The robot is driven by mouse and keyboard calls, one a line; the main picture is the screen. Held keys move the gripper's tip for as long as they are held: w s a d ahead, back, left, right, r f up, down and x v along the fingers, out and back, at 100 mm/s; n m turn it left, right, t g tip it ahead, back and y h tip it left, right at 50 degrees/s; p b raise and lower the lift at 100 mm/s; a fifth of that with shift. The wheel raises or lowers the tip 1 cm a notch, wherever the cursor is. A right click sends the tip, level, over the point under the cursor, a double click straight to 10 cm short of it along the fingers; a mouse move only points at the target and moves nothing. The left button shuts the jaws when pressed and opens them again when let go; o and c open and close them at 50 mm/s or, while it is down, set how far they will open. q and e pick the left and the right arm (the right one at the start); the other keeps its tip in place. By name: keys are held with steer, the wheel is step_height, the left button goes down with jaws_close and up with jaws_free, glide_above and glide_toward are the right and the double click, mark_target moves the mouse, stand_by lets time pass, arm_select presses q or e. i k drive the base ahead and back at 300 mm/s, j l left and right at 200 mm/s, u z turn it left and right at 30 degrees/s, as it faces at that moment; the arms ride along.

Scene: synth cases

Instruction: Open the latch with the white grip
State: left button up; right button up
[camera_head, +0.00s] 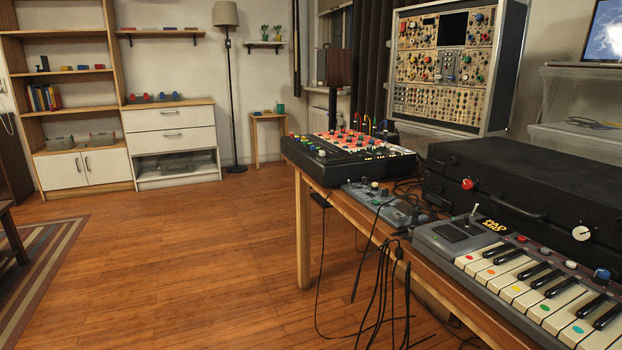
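A black case (490,170) lies on the wooden table at the right, behind the keyboard, with its lid down. A round white grip (582,233) sits on the case's front face, right of the dark carry handle (517,207). A red grip (467,184) sits on the same face, left of the handle. The white grip's latch is too small to tell how it is set. Neither of my grippers is in view.
A keyboard (520,270) stands on the wooden table (304,230) close in front of the case, with a blue knob (601,275) near its back edge. A mixer (345,160) and a small grey device (385,203) stand farther left. Cables (385,300) hang off the edge. The wooden floor (180,260) is clear at left.

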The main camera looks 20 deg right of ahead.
mark_target(584, 231)
steer(key=z, duration=1.5)
steer(key=j+z, duration=0.2)
steer(key=j, duration=1.1)
